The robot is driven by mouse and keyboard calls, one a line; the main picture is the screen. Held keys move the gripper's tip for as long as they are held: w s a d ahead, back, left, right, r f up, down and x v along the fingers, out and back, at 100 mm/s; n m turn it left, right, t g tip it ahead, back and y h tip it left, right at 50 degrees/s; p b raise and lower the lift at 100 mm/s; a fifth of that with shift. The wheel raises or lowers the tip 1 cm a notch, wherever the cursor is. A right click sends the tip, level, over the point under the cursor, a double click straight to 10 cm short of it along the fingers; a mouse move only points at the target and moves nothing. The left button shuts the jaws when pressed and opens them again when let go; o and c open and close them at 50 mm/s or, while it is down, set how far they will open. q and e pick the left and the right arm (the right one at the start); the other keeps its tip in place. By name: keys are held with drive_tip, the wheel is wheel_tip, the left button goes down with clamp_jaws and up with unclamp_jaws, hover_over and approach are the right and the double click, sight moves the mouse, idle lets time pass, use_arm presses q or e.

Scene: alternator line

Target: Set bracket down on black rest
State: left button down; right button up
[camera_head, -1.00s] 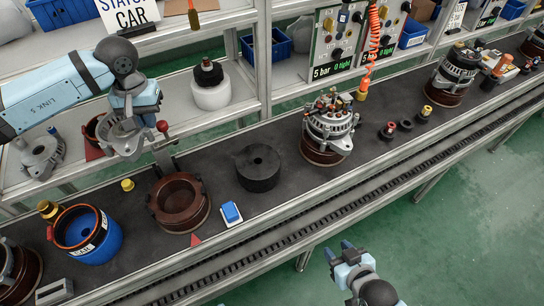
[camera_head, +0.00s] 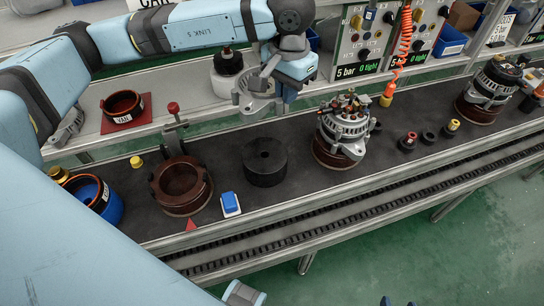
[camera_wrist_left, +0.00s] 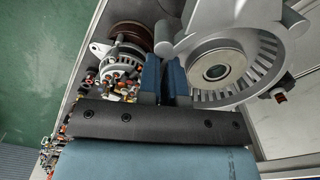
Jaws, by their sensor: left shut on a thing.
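The bracket (camera_head: 254,103) is a grey, finned metal housing with a round centre hole. My left gripper (camera_head: 268,70) is shut on its edge and holds it in the air. The bracket fills the upper right of the left wrist view (camera_wrist_left: 222,62), beside my left fingers (camera_wrist_left: 163,82). The black rest (camera_head: 265,163) is a thick black cylinder with a hole on top, standing on the belt. In the head view the bracket shows just above the rest, apart from it. The tips of my right gripper (camera_head: 398,302) show apart and empty at the bottom edge.
A brown ring (camera_head: 181,187) and a blue button box (camera_head: 230,204) stand left of the rest. An assembled alternator (camera_head: 343,130) stands to its right. A white stand with a black top (camera_head: 228,70) is on the shelf behind. A red-knobbed lever (camera_head: 173,108) rises behind the ring.

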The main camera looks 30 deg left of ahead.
use_arm(q)
drive_tip(key=s+f+m, duration=0.1)
drive_tip(key=s+f, duration=0.2)
drive_tip(key=f, duration=1.5)
drive_tip(key=shift+s+d+f, duration=0.15)
drive_tip(key=shift+d+f, duration=0.2)
drive_tip(key=shift+d, duration=0.05)
drive_tip(key=c, duration=1.3)
unclamp_jaws()
drive_tip(key=shift+r, duration=0.1)
drive_tip(key=shift+p, duration=0.3)
wheel_tip(320, 180, up, 12)
drive_tip(key=shift+r+b, duration=0.15)
drive_tip(key=shift+b, duration=0.3)
